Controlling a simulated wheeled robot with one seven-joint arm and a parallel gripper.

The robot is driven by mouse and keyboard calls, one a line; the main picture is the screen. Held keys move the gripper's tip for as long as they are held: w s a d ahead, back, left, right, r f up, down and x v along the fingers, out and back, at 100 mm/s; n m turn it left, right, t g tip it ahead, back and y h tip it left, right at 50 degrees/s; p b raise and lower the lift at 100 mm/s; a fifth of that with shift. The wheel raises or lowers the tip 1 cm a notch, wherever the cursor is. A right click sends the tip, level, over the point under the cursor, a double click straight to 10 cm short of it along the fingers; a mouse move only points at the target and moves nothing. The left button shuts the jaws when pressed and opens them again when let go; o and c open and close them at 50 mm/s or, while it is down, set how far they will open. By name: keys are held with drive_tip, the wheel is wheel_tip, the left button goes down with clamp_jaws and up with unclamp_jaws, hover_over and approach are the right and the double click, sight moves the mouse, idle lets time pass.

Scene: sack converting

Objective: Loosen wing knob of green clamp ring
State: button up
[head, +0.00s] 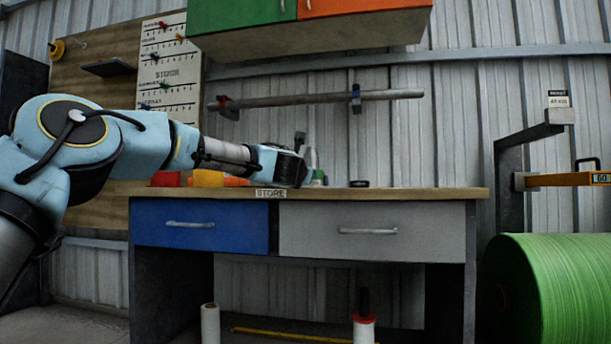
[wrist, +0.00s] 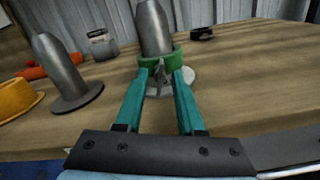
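The green clamp ring (wrist: 161,60) sits around the lower part of a grey upright post (wrist: 153,28) on a round base, on the wooden bench. Its grey wing knob (wrist: 160,73) faces me at the front of the ring. My gripper (wrist: 163,78) has two teal fingers. They are apart, with the wing knob between or just beyond their tips and visible gaps beside it. In the head view my gripper (head: 298,168) is low over the bench top, and my arm hides most of the post and ring.
A small labelled container (wrist: 101,45) and a black ring (wrist: 201,33) are behind. The bench top (head: 430,193) at right is clear.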

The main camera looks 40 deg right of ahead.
drive_tip(key=v, duration=1.1)
drive_tip(key=shift+w, duration=0.1)
idle(0.4)
